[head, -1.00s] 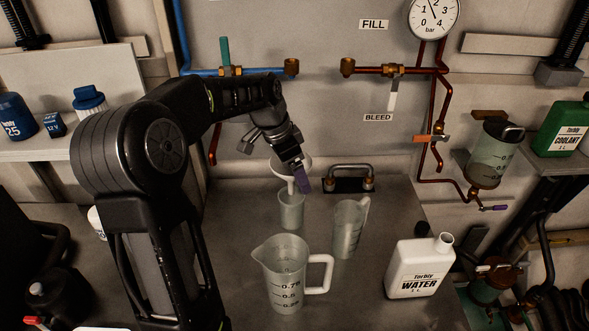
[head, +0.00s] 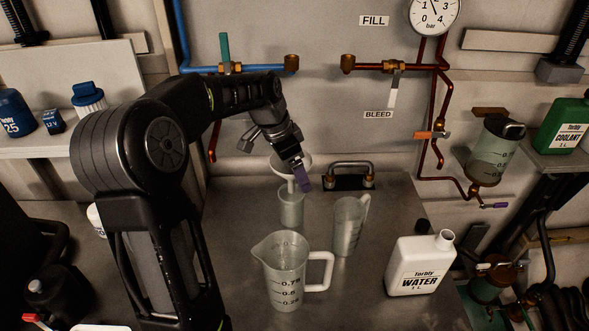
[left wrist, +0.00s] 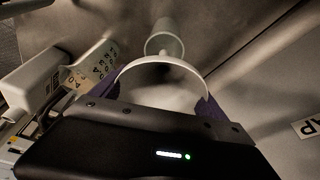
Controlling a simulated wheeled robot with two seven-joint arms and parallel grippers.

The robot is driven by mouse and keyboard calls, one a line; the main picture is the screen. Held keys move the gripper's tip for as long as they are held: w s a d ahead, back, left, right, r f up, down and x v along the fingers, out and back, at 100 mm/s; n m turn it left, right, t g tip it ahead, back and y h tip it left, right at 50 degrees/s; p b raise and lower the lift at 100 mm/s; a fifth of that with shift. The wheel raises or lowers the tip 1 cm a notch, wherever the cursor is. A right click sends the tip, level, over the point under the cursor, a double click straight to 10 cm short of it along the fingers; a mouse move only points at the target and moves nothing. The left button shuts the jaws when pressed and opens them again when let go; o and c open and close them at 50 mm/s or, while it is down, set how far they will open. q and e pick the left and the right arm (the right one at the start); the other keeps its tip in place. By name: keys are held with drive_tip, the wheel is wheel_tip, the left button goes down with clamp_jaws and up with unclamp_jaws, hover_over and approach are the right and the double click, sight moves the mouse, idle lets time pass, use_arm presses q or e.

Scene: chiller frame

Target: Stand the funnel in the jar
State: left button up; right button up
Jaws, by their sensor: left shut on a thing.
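The white funnel (head: 282,164) is held upright by my left gripper (head: 302,182), whose purple fingertips are shut on it. In the left wrist view the funnel's wide bowl (left wrist: 163,88) sits between the purple fingers of my left gripper (left wrist: 155,97). The small clear jar (head: 291,209) stands on the bench straight below the funnel, and it shows past the rim in the left wrist view (left wrist: 166,36). The spout overlaps the jar's mouth in the head view; I cannot tell how far it is inside. My right gripper is not in view.
A larger graduated jug (head: 283,275) with a handle stands in front of the jar. A clear beaker (head: 347,228) stands to its right. A white water bottle (head: 418,266) is further right.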

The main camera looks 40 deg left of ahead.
sight(293, 188)
use_arm(q)
drive_tip(key=shift+f, duration=0.2)
idle(0.6)
drive_tip(key=shift+f+b, duration=2.7)
drive_tip(key=shift+f, duration=0.45)
drive_tip(key=shift+f, duration=0.2)
drive_tip(key=o, duration=1.3)
